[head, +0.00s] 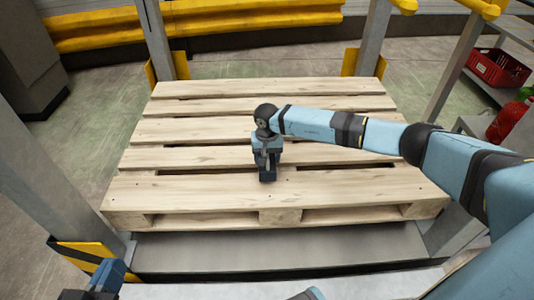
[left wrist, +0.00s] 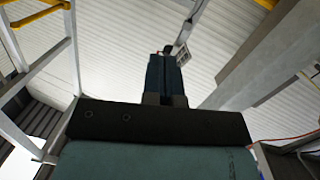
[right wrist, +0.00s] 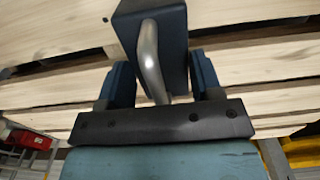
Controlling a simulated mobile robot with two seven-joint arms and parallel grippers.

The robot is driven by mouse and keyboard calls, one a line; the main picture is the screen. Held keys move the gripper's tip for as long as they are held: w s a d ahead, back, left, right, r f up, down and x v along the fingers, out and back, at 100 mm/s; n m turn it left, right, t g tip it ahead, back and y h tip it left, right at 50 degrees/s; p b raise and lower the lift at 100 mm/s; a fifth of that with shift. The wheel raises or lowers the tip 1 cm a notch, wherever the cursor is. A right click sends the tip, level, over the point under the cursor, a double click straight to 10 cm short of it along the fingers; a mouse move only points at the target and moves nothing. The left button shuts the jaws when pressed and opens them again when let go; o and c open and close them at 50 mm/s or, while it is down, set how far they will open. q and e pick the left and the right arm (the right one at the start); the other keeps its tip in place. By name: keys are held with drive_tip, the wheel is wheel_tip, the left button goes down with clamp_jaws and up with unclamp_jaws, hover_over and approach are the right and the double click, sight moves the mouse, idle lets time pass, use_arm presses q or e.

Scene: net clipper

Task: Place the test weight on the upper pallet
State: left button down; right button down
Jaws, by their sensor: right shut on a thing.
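The upper pallet (head: 200,192) is a slatted light wood pallet that fills the middle of the head view. The test weight (right wrist: 160,20) is a dark blue block with a bent metal handle. My left gripper (head: 105,278) is low at the left, away from the pallet. Its fingers are together and empty in the left wrist view (left wrist: 166,80).
Grey posts with yellow guards stand around the pallet, such as the front left post (head: 55,170). Yellow barriers (head: 250,15) run behind it. A red crate (head: 497,68) sits on a shelf at the right. The pallet boards are otherwise bare.

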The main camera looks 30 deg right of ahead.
wheel_tip(320, 180, down, 2)
drive_tip(key=shift+w+f+b, duration=0.1)
drive_tip(key=shift+f+b, duration=0.05)
drive_tip(key=shift+b, duration=0.25)
drive_tip(key=shift+f, duration=0.2)
use_arm(q)
drive_tip(key=shift+w+a+r+m+t, duration=0.2)
drive_tip(key=shift+w+m+t, duration=0.15)
drive_tip(key=shift+m+t, duration=0.05)
use_arm(e)
drive_tip(key=c, duration=0.5)
unclamp_jaws()
drive_tip(key=shift+f, duration=0.1)
drive_tip(key=shift+o, duration=1.1)
use_arm(q)
drive_tip(key=shift+f, duration=0.1)
